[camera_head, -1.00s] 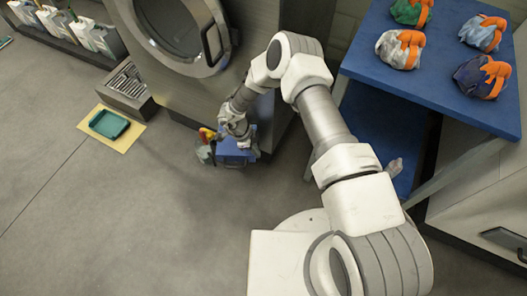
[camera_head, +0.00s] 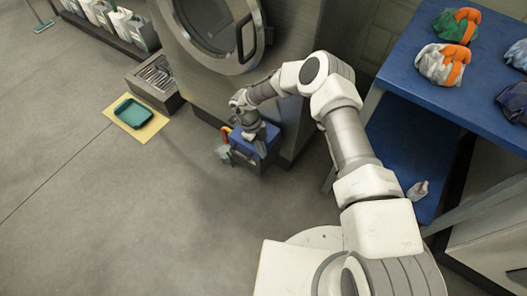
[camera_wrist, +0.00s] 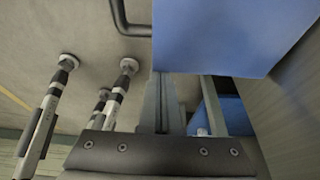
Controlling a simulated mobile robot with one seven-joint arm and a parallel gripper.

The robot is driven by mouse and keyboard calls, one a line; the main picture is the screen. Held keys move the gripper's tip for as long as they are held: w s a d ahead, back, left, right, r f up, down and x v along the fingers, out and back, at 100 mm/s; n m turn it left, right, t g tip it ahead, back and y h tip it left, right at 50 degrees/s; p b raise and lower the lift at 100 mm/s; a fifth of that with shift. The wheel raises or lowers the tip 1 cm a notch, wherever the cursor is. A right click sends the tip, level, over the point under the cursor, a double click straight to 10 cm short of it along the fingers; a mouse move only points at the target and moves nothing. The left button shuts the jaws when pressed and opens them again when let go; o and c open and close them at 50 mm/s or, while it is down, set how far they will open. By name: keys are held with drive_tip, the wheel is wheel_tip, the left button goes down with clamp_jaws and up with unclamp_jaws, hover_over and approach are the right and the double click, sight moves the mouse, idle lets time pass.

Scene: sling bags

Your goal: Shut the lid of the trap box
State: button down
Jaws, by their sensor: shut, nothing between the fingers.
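A small dark box (camera_head: 241,158) with a blue panel (camera_head: 265,143), which looks like the trap box and its lid, stands on the floor against the machine's base. My gripper (camera_head: 257,133) reaches down at its top, beside the blue panel. In the wrist view the blue panel (camera_wrist: 215,35) fills the upper right, close in front of my shut, empty fingers (camera_wrist: 166,82). I cannot tell whether the fingers touch it. The arm hides part of the box, and how far the lid is open is unclear.
A grey cloth-like thing (camera_head: 223,153) with a red and yellow part sits at the box's left. A grated metal box (camera_head: 155,80) and a teal tray (camera_head: 133,112) on a yellow mat lie further left. A blue table (camera_head: 410,75) stands right. Open floor lies in front.

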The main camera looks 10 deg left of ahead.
idle(0.4)
wheel_tip(320, 180, up, 10)
drive_tip(key=p, duration=0.5)
drive_tip(key=shift+s+d+f, duration=0.15)
drive_tip(key=shift+d+f, duration=0.1)
drive_tip(key=shift+d, duration=0.05)
